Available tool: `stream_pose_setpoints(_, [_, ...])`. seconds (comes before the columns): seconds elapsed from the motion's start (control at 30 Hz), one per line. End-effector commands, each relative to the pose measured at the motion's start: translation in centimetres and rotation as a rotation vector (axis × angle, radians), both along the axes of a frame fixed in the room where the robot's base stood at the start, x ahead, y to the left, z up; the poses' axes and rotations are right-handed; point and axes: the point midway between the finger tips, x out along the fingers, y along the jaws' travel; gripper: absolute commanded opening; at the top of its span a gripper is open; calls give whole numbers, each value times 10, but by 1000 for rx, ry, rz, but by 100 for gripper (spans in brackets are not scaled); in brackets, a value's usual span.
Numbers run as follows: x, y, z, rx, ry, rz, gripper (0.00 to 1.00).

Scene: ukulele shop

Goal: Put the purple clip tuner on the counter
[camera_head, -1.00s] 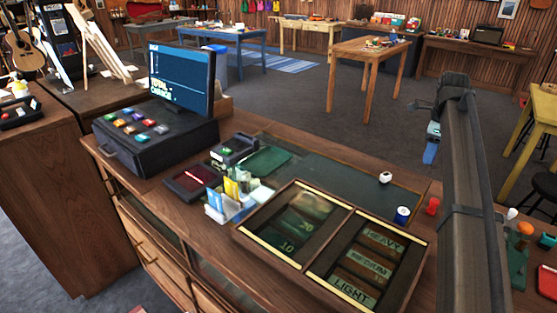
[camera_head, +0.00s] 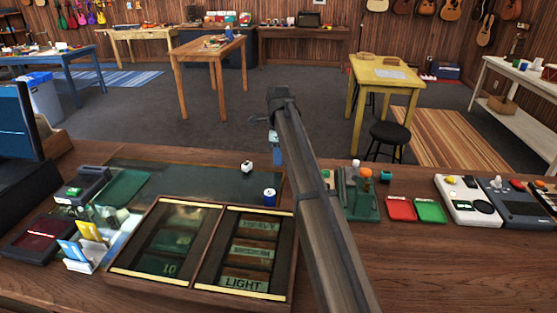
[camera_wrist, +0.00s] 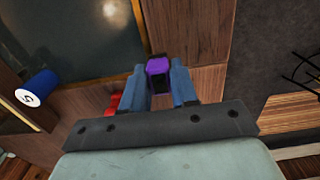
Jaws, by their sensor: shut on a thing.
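The purple clip tuner (camera_wrist: 158,69) shows in the wrist view between the blue fingers of my gripper (camera_wrist: 158,85), which is shut on it. In that view, the tuner is held above the wooden edge strip of the counter, beside the dark mat. In the head view my gripper (camera_head: 277,150) is near the far edge of the counter (camera_head: 430,275), mostly hidden behind my arm. The tuner cannot be made out there. Its height above the wood is hard to tell.
A blue can (camera_head: 269,196) and a small white item (camera_head: 246,167) stand near the dark mat (camera_head: 190,178). A divided tray (camera_head: 155,282) lies in front. Red (camera_head: 401,208) and green (camera_head: 430,210) trays and pedals sit right. Bare wood lies at the front right.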

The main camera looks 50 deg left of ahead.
Motion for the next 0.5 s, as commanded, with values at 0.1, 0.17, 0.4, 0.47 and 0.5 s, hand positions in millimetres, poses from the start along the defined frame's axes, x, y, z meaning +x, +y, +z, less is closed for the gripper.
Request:
stream_pose_setpoints(0.1, [0, -1, -15, -1, 1, 0, 0])
stream_pose_setpoints(0.17, [0, 0, -17, -1, 1, 0, 0])
stream_pose_setpoints(0.4, [0, 0, -17, 0, 0, 0, 0])
stream_pose_setpoints(0.47, [0, 0, -18, -1, 1, 0, 0])
stream_pose_setpoints(0.5, [0, 0, -19, -1, 1, 0, 0])
